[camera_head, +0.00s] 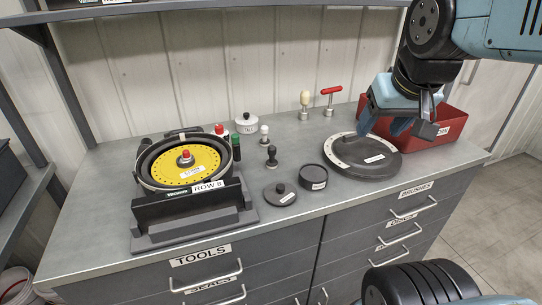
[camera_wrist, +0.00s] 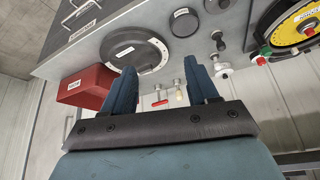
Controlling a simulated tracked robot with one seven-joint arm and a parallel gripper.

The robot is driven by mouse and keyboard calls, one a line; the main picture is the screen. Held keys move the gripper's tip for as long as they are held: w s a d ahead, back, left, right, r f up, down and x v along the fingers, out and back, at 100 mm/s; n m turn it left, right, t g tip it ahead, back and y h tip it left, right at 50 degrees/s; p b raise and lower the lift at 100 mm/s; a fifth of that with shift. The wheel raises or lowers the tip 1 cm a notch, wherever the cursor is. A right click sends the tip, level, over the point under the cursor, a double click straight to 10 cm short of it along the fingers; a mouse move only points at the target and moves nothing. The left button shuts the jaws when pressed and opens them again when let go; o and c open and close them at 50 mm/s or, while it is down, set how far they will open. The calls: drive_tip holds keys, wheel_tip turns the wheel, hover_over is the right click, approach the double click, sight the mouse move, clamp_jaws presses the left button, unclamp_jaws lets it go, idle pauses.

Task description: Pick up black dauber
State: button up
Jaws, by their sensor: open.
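The black dauber (camera_head: 271,156) stands upright on the grey bench, in front of a similar white-topped one (camera_head: 264,134). In the wrist view the black dauber (camera_wrist: 217,38) shows small at the upper right, beyond my fingers. My gripper (camera_head: 404,122) is open and empty above the right part of the bench, over the back of a large dark round cover. It is well to the right of the dauber. Its two blue fingers also show apart in the wrist view (camera_wrist: 162,82).
The seed meter (camera_head: 185,165) with a yellow disc sits in a black stand at left. A dark lid (camera_head: 280,194) and black pot (camera_head: 313,177) are near the dauber. The round cover (camera_head: 362,155), red bin (camera_head: 448,125) and red T-handle tool (camera_head: 330,95) are farther right.

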drive_tip(key=w+a+f+g, duration=0.1)
drive_tip(key=w+a, duration=0.3)
drive_tip(key=w, duration=0.2)
drive_tip(key=w+a+f, duration=0.1)
drive_tip(key=w+a, duration=0.3)
drive_tip(key=w, duration=0.2)
drive_tip(key=m+g, duration=0.1)
approach(272, 146)
drive_tip(key=x, duration=1.1)
drive_tip(key=shift+s, duration=0.15)
drive_tip(key=shift+c, duration=0.4)
clamp_jaws()
